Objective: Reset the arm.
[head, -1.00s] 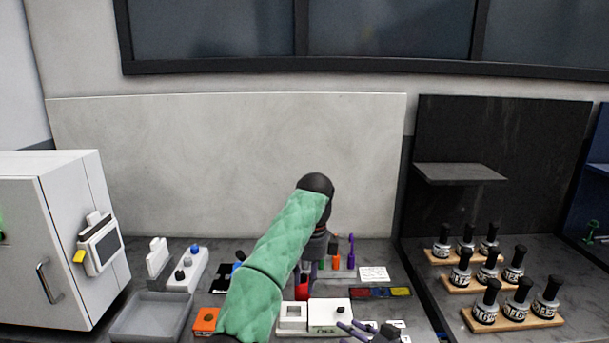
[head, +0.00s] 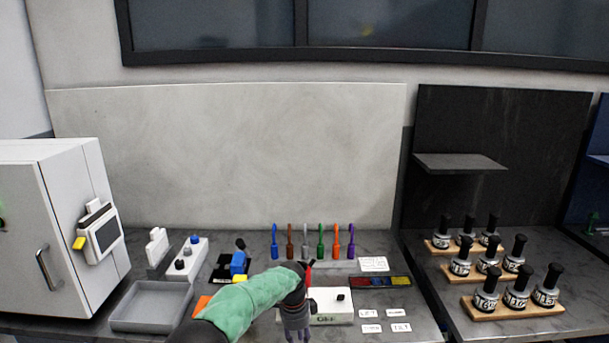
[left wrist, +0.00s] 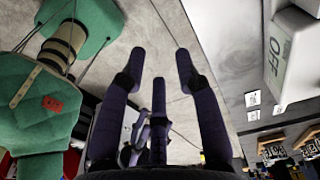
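My left arm, in a green quilted sleeve, comes in low from the left in the head view. Its gripper (head: 297,332) hangs downward at the bottom edge, in front of the white box. In the left wrist view, the dark purple fingers of the left gripper (left wrist: 156,72) stand wide apart with nothing between them. The white box (head: 330,318) carries the label OFF and a black knob; part of it also shows in the left wrist view (left wrist: 292,60). A purple jointed shape behind the fingers in that view may be my right gripper; its state is unclear.
A grey tray (head: 152,306), a white button box (head: 188,260) and a blue part (head: 239,263) stand left. Several coloured tools (head: 320,240) stand in a rack behind. Labelled cards (head: 400,327) lie right. Bottles on wooden boards (head: 512,308) fill the right bench.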

